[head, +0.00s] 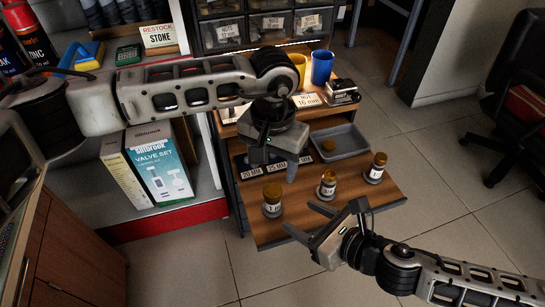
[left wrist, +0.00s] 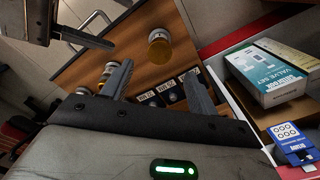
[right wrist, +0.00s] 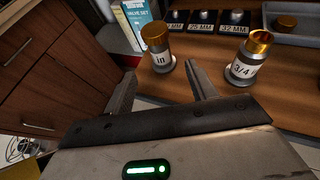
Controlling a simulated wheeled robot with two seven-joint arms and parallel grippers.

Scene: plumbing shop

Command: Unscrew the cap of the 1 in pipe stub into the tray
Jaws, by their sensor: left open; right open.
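Three short grey pipe stubs with brown-gold tops stand on the wooden board. The left stub (head: 272,209) has a brown cap (head: 273,192); its label in the right wrist view (right wrist: 162,60) shows "in", the rest unclear. The middle stub (head: 327,190) reads "3/4" in the right wrist view (right wrist: 243,70). The right stub (head: 375,173) stands farther right. The grey tray (head: 351,151) lies behind them with a brown cap (head: 329,145) inside. My left gripper (head: 275,168) is open and empty above the left stub. My right gripper (head: 303,220) is open and empty in front, fingers toward the left stub without touching.
A row of dark size plates (head: 276,168) lies behind the stubs. A yellow cup (head: 298,66) and a blue cup (head: 321,67) stand farther back. The valve set box (head: 155,170) is on the left shelf. Clear floor lies right of the board.

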